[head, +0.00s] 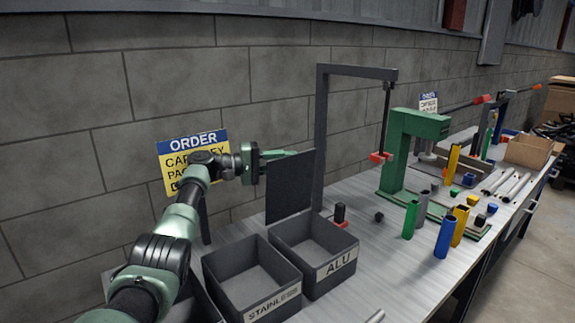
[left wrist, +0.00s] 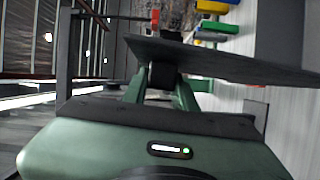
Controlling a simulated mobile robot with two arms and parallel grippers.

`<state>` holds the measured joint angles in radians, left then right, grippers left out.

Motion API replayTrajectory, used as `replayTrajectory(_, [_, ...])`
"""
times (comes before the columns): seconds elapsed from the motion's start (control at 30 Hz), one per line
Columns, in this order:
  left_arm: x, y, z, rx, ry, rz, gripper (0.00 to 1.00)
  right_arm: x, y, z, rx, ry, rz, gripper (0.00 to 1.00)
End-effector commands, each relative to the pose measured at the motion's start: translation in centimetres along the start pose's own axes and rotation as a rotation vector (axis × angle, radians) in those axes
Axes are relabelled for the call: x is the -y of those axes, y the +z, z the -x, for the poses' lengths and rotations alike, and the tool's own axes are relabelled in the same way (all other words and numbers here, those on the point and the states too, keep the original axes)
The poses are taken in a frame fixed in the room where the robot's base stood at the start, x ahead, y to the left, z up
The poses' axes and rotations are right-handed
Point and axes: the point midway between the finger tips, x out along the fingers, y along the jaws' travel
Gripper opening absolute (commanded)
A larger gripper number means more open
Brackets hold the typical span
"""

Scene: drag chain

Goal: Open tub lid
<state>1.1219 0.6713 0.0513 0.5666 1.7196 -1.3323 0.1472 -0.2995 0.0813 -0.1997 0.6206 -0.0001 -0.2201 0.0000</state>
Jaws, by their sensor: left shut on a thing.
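My left gripper (head: 275,160) is shut on the tub lid (head: 291,187), a flat dark grey plate standing about upright at the back of the tub marked ALU (head: 336,264). In the left wrist view the lid (left wrist: 225,62) spreads beyond my gripper (left wrist: 161,88), whose fingers close on a small dark knob (left wrist: 162,74) on its face. The ALU tub is open at the top and looks empty. The tub marked STAINLESS (head: 271,303) stands beside it to the left, also open and empty-looking. Whether the lid is hinged to the tub cannot be told. My right gripper is not in view.
A dark grey post with an overhanging arm (head: 322,140) stands just right of the lid. Further right are a green press frame (head: 393,150) and several coloured tubes, including a blue one (head: 445,236). A block wall with an ORDER sign (head: 193,142) is close behind. The front bench (head: 385,280) is mostly clear.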

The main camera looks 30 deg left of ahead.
Motion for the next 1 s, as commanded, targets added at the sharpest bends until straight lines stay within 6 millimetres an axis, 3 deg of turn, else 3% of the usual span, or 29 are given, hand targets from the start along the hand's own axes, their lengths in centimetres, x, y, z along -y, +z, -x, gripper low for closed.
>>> replayTrajectory(0.27, [0.0,-0.1,0.0,-0.003,0.000,0.001,0.00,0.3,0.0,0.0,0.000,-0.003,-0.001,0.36])
replayTrajectory(0.3, [0.0,-0.1,0.0,-0.003,0.000,0.000,0.30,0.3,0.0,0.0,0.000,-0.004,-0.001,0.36])
replayTrajectory(0.37, [0.0,-0.1,0.0,-0.002,0.000,0.000,0.47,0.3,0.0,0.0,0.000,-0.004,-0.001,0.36])
replayTrajectory(0.4, [0.0,-0.1,0.0,-0.002,0.000,0.000,0.49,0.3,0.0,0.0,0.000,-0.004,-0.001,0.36])
replayTrajectory(0.77, [-0.4,-0.1,0.0,-0.001,0.000,-0.002,0.49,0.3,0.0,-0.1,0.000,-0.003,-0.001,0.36])
replayTrajectory(0.87, [-1.6,-0.2,0.0,-0.002,0.001,-0.004,0.49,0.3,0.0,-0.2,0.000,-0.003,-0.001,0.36])
replayTrajectory(1.0, [-4.7,-0.4,0.1,-0.001,0.007,-0.007,0.49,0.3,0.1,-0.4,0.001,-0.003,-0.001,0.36])
